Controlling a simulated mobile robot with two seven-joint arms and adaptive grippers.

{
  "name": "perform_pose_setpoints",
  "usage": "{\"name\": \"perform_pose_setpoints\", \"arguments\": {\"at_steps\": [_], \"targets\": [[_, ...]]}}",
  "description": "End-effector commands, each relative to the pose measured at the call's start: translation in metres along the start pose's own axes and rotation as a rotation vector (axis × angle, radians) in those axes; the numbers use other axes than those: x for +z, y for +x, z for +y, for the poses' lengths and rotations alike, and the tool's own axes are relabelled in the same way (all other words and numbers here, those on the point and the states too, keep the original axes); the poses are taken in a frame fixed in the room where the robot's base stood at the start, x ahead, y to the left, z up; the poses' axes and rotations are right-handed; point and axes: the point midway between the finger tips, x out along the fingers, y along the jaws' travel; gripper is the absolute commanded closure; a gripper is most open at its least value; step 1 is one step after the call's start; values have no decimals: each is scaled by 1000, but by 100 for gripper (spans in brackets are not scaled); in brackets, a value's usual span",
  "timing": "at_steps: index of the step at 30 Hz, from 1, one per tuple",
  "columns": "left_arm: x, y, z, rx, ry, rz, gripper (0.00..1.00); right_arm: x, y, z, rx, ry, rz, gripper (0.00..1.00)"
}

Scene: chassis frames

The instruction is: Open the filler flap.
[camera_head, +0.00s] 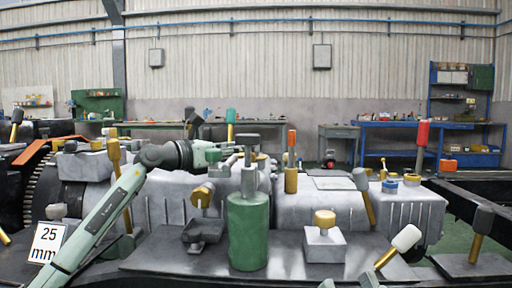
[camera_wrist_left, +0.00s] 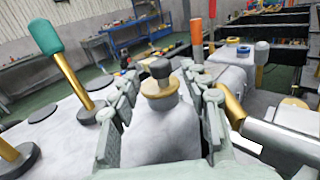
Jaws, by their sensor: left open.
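My left gripper (camera_wrist_left: 160,105) is open in the left wrist view, its two ridged fingers standing apart. Between and beyond them is a tapered grey neck (camera_wrist_left: 160,135) with a gold collar and a dark knob (camera_wrist_left: 160,69) on top. I cannot tell whether the fingers touch it. No part can be surely picked out as the filler flap. A pale piece at the bottom edge of the head view may be my right gripper (camera_head: 327,284).
A green cylinder (camera_head: 248,232) with a grey T-shaped top stands in front. Around are a teal-handled lever (camera_wrist_left: 45,38), an orange-handled lever (camera_head: 291,160), a white-knobbed lever (camera_head: 405,238) and a gold-capped box (camera_head: 325,243). A "25 mm" sign (camera_head: 47,243) is at left.

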Motion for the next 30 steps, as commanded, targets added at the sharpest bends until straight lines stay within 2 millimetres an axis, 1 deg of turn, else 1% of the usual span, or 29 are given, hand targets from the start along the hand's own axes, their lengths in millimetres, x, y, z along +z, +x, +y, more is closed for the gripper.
{"name": "perform_pose_setpoints", "arguments": {"at_steps": [1,3,6,9,13,20,30], "targets": [[1,10,-1,-2,-4,-1,54,0,0,0,0,0,2,60],[1,22,-1,-2,-1,-1,54,0,0,0,0,0,4,60],[0,34,0,0,-2,-1,54,-1,0,0,0,-1,10,60],[1,42,0,0,0,-1,54,-2,0,0,0,-1,13,60],[0,46,0,0,0,0,54,-3,0,0,0,-1,16,60],[0,47,0,0,0,0,54,-3,0,0,0,-2,16,60],[0,46,0,0,0,0,96,-2,0,0,0,-2,15,60]]}}
